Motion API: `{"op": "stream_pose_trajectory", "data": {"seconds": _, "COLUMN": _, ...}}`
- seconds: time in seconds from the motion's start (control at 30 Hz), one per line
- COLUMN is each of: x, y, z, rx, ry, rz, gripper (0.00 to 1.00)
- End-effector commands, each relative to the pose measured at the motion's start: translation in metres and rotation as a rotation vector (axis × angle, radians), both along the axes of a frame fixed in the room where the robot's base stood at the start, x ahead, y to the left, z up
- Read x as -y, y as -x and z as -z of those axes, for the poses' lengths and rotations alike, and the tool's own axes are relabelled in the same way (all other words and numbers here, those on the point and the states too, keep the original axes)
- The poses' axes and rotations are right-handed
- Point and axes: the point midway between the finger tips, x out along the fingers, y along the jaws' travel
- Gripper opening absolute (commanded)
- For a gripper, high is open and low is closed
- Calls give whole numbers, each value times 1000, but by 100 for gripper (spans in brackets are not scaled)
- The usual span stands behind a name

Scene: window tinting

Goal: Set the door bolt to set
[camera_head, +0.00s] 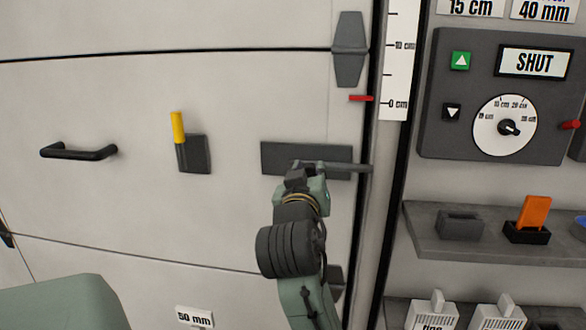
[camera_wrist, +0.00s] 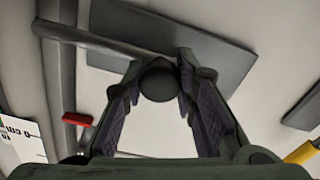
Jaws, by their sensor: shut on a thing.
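The door bolt (camera_head: 345,168) is a grey horizontal rod on a dark rectangular plate (camera_head: 275,155), near the right edge of the pale door. Its right end reaches past the door edge over the dark vertical gap. My gripper (camera_head: 308,168) is in front of the plate and hides part of the rod. In the wrist view, my gripper (camera_wrist: 160,68) has its two fingers on either side of a round dark knob (camera_wrist: 158,82) and is shut on it. The rod (camera_wrist: 110,42) runs from there toward the upper left. No "set" marking is readable.
A black handle (camera_head: 78,152) and a yellow lever (camera_head: 178,127) are on the door to the left. A red pointer (camera_head: 361,98) is above the bolt, beside a scale strip (camera_head: 398,60).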

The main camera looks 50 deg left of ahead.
Motion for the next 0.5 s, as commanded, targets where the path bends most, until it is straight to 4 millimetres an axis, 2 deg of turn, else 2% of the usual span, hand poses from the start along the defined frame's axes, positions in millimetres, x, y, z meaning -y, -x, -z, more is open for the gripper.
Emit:
{"op": "stream_pose_trajectory", "data": {"seconds": 0.1, "x": 13, "y": -11, "z": -1, "rx": -3, "ry": 0, "rz": 5, "gripper": 0}}
{"op": "stream_pose_trajectory", "data": {"seconds": 0.4, "x": 16, "y": -14, "z": 0, "rx": 0, "ry": -1, "rz": 7, "gripper": 0}}
{"op": "stream_pose_trajectory", "data": {"seconds": 0.43, "x": 16, "y": -14, "z": 0, "rx": -1, "ry": -1, "rz": 9, "gripper": 27}}
{"op": "stream_pose_trajectory", "data": {"seconds": 0.5, "x": 16, "y": -14, "z": 0, "rx": -1, "ry": -1, "rz": 9, "gripper": 32}}
